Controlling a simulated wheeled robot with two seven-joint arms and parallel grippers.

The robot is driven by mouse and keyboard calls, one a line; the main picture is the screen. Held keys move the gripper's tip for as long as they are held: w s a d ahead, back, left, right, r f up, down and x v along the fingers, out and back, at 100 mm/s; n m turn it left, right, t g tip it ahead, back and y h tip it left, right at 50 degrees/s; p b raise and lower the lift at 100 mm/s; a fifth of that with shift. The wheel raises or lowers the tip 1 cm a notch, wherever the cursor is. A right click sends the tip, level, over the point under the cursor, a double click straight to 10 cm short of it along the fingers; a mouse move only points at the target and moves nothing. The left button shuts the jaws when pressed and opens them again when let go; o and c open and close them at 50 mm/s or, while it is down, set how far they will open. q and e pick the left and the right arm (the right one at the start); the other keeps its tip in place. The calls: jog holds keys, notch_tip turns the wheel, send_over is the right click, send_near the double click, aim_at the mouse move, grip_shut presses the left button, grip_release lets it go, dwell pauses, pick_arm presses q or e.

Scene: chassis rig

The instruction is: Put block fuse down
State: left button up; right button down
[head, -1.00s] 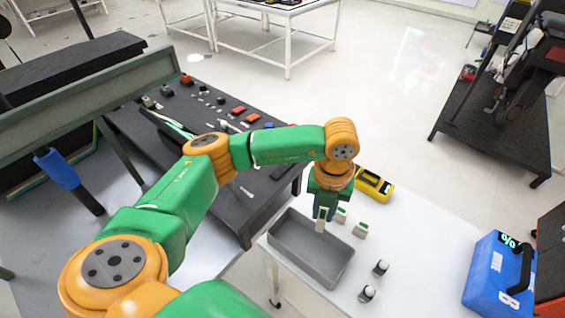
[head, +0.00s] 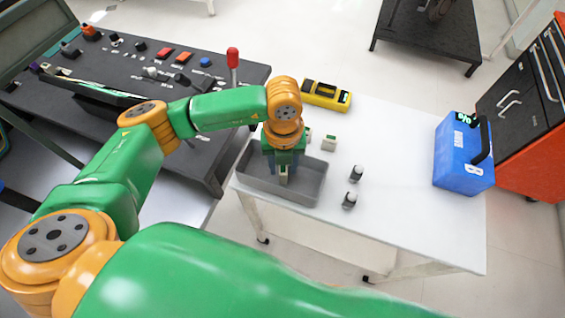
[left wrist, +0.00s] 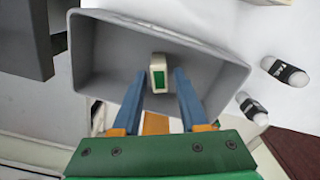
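The block fuse (head: 284,176), a small pale block with a green face, shows below my left gripper (head: 284,170) inside the grey tray (head: 312,186). In the left wrist view the block fuse (left wrist: 158,77) stands between the two blue fingers of my left gripper (left wrist: 158,78), with a gap on each side. The fingers are apart and reach into the tray (left wrist: 110,45). Part of the block is hidden by the gripper in the head view. My right gripper is not in view.
A yellow meter (head: 326,95) and a blue case (head: 463,155) are farther off. A black panel table (head: 215,150) adjoins on the left.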

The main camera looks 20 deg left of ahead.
aim_at(282, 168)
pick_arm(q)
jog(key=shift+o, duration=0.2)
jog(key=shift+a, duration=0.2)
jog(key=shift+r, duration=0.15)
jog(key=shift+d+r, duration=0.1)
jog(key=shift+r, duration=0.25)
notch_tip(282, 168, up, 11)
jog(key=shift+r, duration=0.15)
